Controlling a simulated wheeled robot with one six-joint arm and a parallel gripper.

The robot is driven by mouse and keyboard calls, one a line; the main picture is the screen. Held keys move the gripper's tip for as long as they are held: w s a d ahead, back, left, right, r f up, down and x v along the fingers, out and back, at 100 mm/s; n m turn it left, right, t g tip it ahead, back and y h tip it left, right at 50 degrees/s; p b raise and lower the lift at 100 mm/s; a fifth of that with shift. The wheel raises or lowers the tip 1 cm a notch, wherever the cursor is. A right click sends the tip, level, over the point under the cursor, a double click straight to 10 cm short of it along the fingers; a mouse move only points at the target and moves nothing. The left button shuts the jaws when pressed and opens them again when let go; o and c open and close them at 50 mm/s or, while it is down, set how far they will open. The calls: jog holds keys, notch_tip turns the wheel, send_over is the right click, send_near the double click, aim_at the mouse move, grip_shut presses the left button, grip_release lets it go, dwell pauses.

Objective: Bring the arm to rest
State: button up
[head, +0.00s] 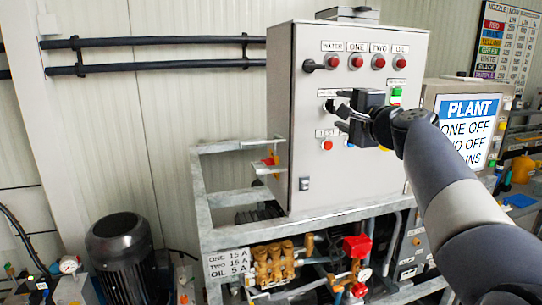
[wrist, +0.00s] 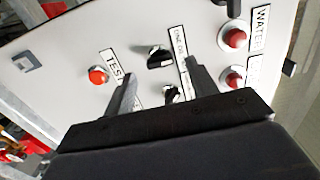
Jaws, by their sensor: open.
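My arm reaches in from the right in the head view, and my gripper (head: 338,113) is in front of the grey control box (head: 290,120). In the wrist view my gripper (wrist: 160,85) has its two dark fingers spread apart with nothing held between them. A black selector knob (wrist: 160,56) and a second black knob (wrist: 171,93) show between and just beyond the fingers. An orange-red TEST button (wrist: 98,75) is beside the left finger. Whether the fingers touch the panel I cannot tell.
Red lamps (head: 355,61) line the panel's top. The box stands on a metal frame (head: 240,238) with brass pump parts (head: 273,263) below. A PLANT sign (head: 468,130) is at the right, a dark motor (head: 122,255) at the lower left. The wall area left of the box is clear below the pipes.

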aim_at(334, 106)
jog(key=b+v, duration=0.2)
jog(key=v, duration=0.6)
jog(key=p+x, duration=0.3)
jog(key=x, duration=0.8)
jog(key=shift+a, duration=0.1)
jog(key=m+p, duration=0.1)
jog(key=p, duration=0.1)
jog(key=m+p, duration=0.1)
jog(key=shift+s+r+m, duration=0.3)
jog(key=m+p, duration=0.6)
jog(key=p, duration=0.1)
jog(key=b+v, duration=0.2)
jog(key=v, duration=0.8)
jog(key=shift+s+d+f, duration=0.25)
jog(key=shift+s, duration=0.05)
